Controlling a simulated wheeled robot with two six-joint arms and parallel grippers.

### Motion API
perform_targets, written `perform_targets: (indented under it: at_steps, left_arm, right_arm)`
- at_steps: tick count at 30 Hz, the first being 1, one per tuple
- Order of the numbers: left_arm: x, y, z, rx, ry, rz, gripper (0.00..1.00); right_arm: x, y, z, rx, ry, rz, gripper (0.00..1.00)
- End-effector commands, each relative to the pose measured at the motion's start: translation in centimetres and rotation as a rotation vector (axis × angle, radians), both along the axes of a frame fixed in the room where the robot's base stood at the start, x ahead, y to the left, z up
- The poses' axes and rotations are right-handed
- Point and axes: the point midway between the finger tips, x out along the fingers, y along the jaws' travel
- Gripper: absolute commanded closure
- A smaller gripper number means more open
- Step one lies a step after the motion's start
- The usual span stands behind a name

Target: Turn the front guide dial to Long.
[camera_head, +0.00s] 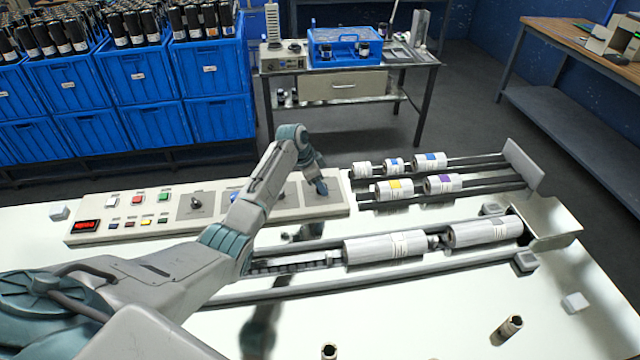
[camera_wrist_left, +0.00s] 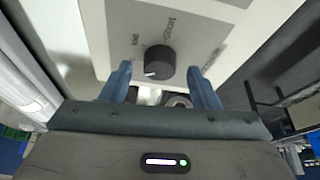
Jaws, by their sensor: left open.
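A dark round dial (camera_wrist_left: 158,62) with a white pointer mark sits on a grey plate (camera_wrist_left: 135,20) with printed labels in the left wrist view. The mark points to the lower left in that view. The labels are too blurred to read surely. My left gripper (camera_wrist_left: 162,72) is open, with one blue finger on each side of the dial; I cannot tell whether they touch it. In the head view my left gripper (camera_head: 318,184) is over the right end of the control panel (camera_head: 82,230) and hides the dial there. My right gripper is not in view.
Another dark dial (camera_head: 195,203) and coloured buttons (camera_head: 147,222) are on the panel's left part. Two white rolls (camera_head: 384,249) lie in front of the panel on rails. Smaller rolls (camera_head: 395,190) lie to the right. Blue crates (camera_head: 140,78) stand behind.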

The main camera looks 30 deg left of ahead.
Motion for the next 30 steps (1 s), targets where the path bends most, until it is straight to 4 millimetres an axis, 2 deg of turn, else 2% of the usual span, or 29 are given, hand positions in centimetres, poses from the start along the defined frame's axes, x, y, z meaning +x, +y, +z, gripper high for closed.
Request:
perform_targets:
  at_steps: [9,15,20,30]
  left_arm:
    - [-1.6,1.8,5.4,0.005,-0.006,0.000,0.45]
    - [-2.4,2.5,8.2,0.003,-0.003,0.001,0.45]
    - [-2.6,2.7,9.0,0.002,-0.002,0.000,0.45]
    - [-2.6,2.7,9.1,0.002,-0.002,0.000,0.45]
  right_arm:
    - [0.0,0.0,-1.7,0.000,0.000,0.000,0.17]
    - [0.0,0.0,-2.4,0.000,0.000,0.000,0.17]
    - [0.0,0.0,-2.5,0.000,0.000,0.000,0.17]
    - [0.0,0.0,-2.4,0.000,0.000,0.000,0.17]
